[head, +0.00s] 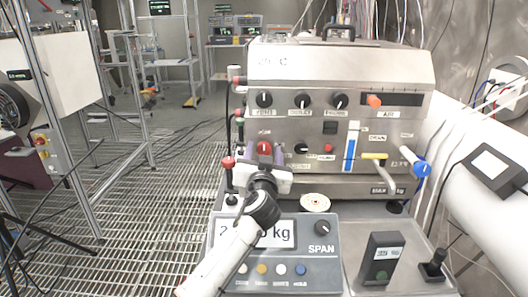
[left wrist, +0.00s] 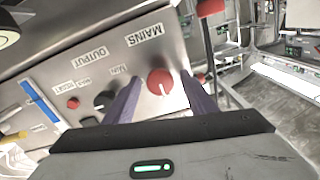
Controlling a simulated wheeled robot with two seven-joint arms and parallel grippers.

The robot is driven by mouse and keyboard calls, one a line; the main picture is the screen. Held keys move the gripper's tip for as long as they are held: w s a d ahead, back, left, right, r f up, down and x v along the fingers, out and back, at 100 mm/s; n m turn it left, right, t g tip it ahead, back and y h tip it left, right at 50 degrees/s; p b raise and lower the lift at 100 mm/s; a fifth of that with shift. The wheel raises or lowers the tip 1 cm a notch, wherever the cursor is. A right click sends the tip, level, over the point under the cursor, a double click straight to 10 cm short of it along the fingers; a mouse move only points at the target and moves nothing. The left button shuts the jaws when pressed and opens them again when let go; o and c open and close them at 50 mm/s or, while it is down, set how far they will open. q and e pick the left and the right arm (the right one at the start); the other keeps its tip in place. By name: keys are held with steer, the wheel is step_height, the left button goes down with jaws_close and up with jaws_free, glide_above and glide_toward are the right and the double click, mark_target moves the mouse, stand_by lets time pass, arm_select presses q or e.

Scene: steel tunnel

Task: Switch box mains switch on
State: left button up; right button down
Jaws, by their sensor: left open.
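The steel switch box (head: 305,120) stands on the bench ahead. Its red mains switch (head: 264,147) is a round knob at the lower left of the front panel. In the left wrist view the red knob (left wrist: 160,81) shows a white pointer mark and sits beside the "MAINS" label (left wrist: 145,35). My left gripper (head: 265,151) is open, its two purple fingers on either side of the knob. In the left wrist view the gripper (left wrist: 161,88) shows gaps between fingers and knob. My right gripper is in neither view.
Black knobs (head: 303,101) line the upper panel. A blue-handled valve (head: 421,169) and yellow lever (head: 374,156) stick out at the right. A scale display (head: 320,228) is below. A red-capped post (head: 228,163) stands close left of my gripper. Open grating lies left.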

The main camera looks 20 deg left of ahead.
arm_select(q)
steer(key=c, duration=1)
steer(key=shift+m, duration=0.3)
steer(key=shift+c, duration=0.2)
steer(key=m, duration=0.3)
steer(key=shift+p, duration=0.3)
steer(key=m+p, duration=0.1)
steer(key=m, duration=0.4)
steer(key=m+p, duration=0.2)
steer(key=m, duration=0.3)
steer(key=shift+r, duration=0.1)
steer(key=shift+m+p, duration=0.7)
steer(key=shift+m, duration=1.4)
